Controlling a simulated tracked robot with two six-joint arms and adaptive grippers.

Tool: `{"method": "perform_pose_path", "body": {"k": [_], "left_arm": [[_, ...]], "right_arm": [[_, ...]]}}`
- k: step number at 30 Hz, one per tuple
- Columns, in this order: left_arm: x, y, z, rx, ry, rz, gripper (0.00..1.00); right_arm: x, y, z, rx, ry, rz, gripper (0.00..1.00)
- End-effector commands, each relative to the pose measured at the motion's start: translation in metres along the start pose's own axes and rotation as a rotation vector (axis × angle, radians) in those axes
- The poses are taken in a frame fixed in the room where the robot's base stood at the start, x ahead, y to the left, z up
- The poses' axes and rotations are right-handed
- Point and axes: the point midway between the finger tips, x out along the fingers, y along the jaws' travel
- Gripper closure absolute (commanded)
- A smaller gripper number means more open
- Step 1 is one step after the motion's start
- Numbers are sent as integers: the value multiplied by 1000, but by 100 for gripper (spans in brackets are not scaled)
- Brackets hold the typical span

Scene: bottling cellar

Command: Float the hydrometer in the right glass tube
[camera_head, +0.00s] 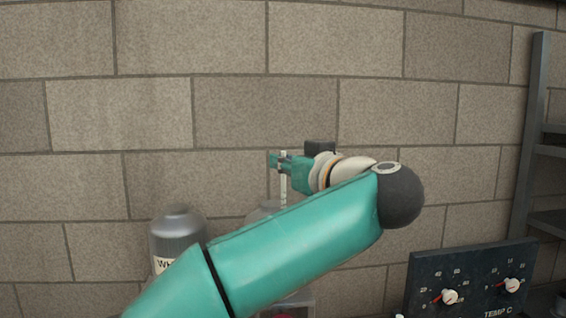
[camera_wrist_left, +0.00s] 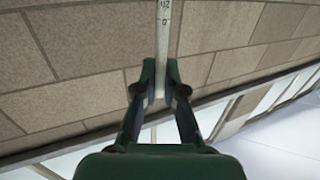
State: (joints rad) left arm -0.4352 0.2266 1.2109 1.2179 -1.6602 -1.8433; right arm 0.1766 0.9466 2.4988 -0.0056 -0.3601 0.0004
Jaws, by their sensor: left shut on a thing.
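My left gripper (camera_head: 279,160) is shut on the hydrometer (camera_head: 283,183), a thin white stem hanging upright below the fingers in front of the brick wall. In the left wrist view the two green fingertips (camera_wrist_left: 161,88) close on the pale stem (camera_wrist_left: 163,40), which carries dark scale marks. My left forearm crosses the middle of the head view and hides much behind it. I cannot make out the right glass tube; a clear piece (camera_head: 300,303) shows only partly below the arm. My right gripper is not in view.
A grey rounded vessel (camera_head: 178,236) with a partly hidden white label stands left of the arm. Another rounded top (camera_head: 262,211) shows just behind the arm. A dark panel (camera_head: 469,270) with two red-and-white knobs is at lower right, a grey shelf frame (camera_head: 530,140) behind it.

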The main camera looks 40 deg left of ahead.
Motion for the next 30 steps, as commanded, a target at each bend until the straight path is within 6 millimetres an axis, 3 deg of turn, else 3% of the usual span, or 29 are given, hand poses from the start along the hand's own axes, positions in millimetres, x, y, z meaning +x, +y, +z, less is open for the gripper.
{"method": "perform_pose_path", "body": {"k": [16,30], "left_arm": [[0,-1,1,0,0,-1,100],[1,-1,17,0,0,-2,100]], "right_arm": [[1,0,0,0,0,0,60],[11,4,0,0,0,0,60]]}}
